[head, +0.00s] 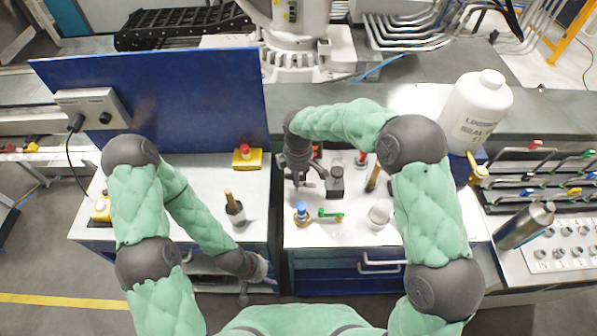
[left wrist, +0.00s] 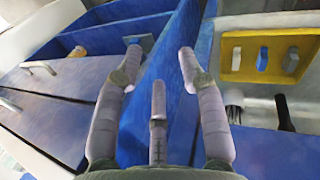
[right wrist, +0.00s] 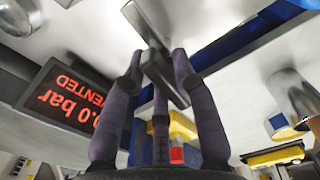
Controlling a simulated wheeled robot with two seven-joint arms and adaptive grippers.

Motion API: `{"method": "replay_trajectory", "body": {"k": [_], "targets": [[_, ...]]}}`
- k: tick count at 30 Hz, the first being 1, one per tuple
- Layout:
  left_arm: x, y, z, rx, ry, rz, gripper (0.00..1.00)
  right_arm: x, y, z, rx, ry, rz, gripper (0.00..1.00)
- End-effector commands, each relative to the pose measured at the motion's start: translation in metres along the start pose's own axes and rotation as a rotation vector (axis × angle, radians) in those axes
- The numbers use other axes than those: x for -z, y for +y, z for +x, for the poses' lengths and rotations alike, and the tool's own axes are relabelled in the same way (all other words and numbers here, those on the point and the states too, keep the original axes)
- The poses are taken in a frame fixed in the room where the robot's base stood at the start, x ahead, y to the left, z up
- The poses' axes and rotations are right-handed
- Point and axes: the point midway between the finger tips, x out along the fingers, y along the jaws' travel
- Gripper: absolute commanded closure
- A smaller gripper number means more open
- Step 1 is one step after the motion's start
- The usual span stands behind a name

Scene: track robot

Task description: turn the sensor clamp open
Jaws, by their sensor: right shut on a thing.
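My right gripper (head: 306,183) hangs over the right-hand worktop, beside a small black block (head: 336,183). In the right wrist view its fingers (right wrist: 160,70) are closed around a dark grey bar (right wrist: 166,78). The bar looks like the handle of the sensor clamp, but the rest of the clamp is hidden and its turned angle is unclear. My left gripper (head: 258,275) is low at the front, near the gap between the two cabinets. In the left wrist view its fingers (left wrist: 160,65) are spread and empty.
A blue-topped knob (head: 302,211), a green-handled valve (head: 331,215) and a white jar (head: 380,213) stand near the right gripper. A large white bottle (head: 474,112) stands at right. A red-lettered display (right wrist: 68,98) shows in the right wrist view. A blue panel (head: 160,100) stands behind the left worktop.

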Motion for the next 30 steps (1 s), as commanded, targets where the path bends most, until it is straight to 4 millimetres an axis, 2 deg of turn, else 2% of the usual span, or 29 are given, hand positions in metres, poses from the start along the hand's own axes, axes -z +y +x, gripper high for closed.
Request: {"method": "replay_trajectory", "body": {"k": [12, 27, 28, 30], "targets": [[-0.0006, 0.0047, -0.0131, 0.0, 0.0, 0.0, 0.6, 0.0016, 0.0054, -0.0031, -0.012, 0.005, -0.158, 1.0], [-0.0006, 0.0048, -0.0136, 0.0, 0.0, 0.0, 0.6, 0.0023, 0.0062, -0.0032, -0.014, 0.006, -0.172, 1.0], [-0.0006, 0.0049, -0.0136, 0.0, 0.0, 0.0, 0.6, 0.0023, 0.0062, -0.0033, -0.014, 0.006, -0.172, 0.63], [-0.0006, 0.0049, -0.0136, 0.0, 0.0, 0.0, 0.6, 0.0024, 0.0059, -0.0032, -0.013, 0.006, -0.172, 0.43]]}}
